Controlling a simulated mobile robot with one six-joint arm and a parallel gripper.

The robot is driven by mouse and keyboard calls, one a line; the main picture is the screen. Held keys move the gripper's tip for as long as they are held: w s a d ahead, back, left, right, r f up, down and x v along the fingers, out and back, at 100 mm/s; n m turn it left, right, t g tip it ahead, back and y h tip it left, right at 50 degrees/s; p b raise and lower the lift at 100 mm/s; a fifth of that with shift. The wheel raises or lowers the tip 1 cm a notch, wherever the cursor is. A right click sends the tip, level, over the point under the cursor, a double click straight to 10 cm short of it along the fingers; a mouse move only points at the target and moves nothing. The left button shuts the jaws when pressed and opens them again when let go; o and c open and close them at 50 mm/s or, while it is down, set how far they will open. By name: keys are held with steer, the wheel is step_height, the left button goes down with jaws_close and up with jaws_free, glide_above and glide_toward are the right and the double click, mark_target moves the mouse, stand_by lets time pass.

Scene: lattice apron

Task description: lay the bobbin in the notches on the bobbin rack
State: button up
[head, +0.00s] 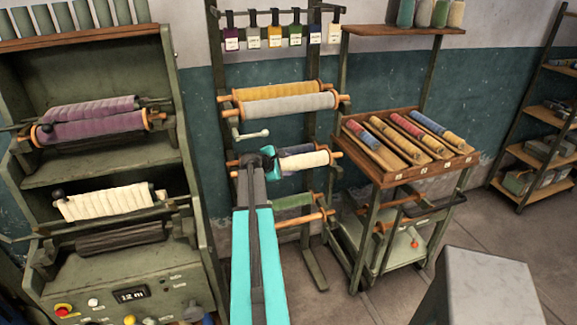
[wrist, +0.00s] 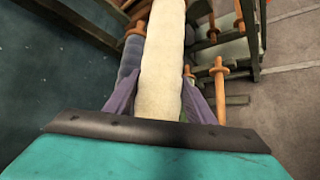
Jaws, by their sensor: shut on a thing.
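My gripper (head: 270,160) is shut on a cream bobbin (head: 306,161) at the middle level of the bobbin rack (head: 229,95). In the wrist view the cream bobbin (wrist: 162,50) runs lengthwise between the two fingers (wrist: 162,98). Its orange end shows on the right in the head view; my gripper hides its left part. A dark blue-grey bobbin (head: 296,149) lies close behind it and also shows in the wrist view (wrist: 131,55). I cannot tell whether the cream bobbin touches the notches.
Yellow (head: 280,91) and grey (head: 287,106) bobbins lie on the level above, and a green bobbin (head: 293,201) lies below. A winding machine (head: 110,180) stands at left. Colour tags (head: 275,38) hang above.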

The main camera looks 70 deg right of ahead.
steer(key=shift+f+b, duration=1.35)
steer(key=shift+f, duration=0.55)
stand_by(1.8)
steer(key=o, duration=1.5)
steer(key=shift+a, duration=0.1)
steer(key=shift+b+v, duration=1.7)
steer(key=shift+v, duration=5.1)
